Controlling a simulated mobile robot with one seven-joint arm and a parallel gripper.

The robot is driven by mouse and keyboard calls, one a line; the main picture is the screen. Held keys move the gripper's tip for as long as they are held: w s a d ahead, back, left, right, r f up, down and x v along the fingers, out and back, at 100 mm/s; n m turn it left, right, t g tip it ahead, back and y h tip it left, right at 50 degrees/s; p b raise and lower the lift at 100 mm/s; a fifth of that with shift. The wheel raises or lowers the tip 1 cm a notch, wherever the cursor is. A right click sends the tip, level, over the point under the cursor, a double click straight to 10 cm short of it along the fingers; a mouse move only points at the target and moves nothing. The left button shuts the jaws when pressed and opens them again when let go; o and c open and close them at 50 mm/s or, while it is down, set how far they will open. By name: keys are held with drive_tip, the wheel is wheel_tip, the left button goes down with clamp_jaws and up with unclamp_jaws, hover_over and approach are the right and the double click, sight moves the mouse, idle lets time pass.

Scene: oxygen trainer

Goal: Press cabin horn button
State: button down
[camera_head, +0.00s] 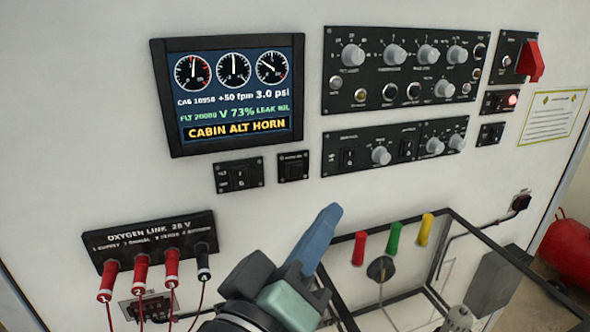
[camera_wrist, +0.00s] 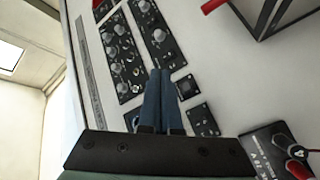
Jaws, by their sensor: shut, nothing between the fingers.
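My gripper (camera_head: 328,214) is shut and empty, its blue fingers pointing up in front of the white wall panel. Its tips show in the wrist view (camera_wrist: 160,76) over the edge of a knob panel. A small square black panel with a dark button (camera_head: 293,167) sits under the screen, above and left of my fingertips. It also shows in the wrist view (camera_wrist: 187,88), just right of the fingers and apart from them in the picture. Its label is too small to read, so I cannot tell if it is the cabin horn button. The screen (camera_head: 234,97) reads CABIN ALT HORN.
A switch panel (camera_head: 238,175) lies left of the small panel, and a knob panel (camera_head: 393,146) lies right. A red guarded switch (camera_head: 531,62) juts out at upper right. Cabled plugs (camera_head: 140,275) hang lower left.

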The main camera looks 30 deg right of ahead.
drive_tip(key=shift+w+d, duration=0.3)
drive_tip(key=shift+w, duration=0.95)
drive_tip(key=shift+w+d, duration=0.35)
drive_tip(key=shift+w, duration=0.95)
drive_tip(key=shift+w+d, duration=0.3)
drive_tip(key=shift+w, duration=0.95)
drive_tip(key=shift+w, duration=0.15)
drive_tip(key=shift+w+d, duration=0.15)
drive_tip(key=shift+w, duration=0.1)
drive_tip(key=shift+w, duration=0.4)
drive_tip(key=shift+s, duration=0.75)
drive_tip(key=shift+s, duration=0.1)
drive_tip(key=shift+s+a, duration=0.25)
drive_tip(key=shift+s, duration=0.55)
drive_tip(key=shift+s+a, duration=0.25)
drive_tip(key=shift+s, duration=0.5)
drive_tip(key=shift+s+a, duration=0.25)
drive_tip(key=shift+s, duration=0.55)
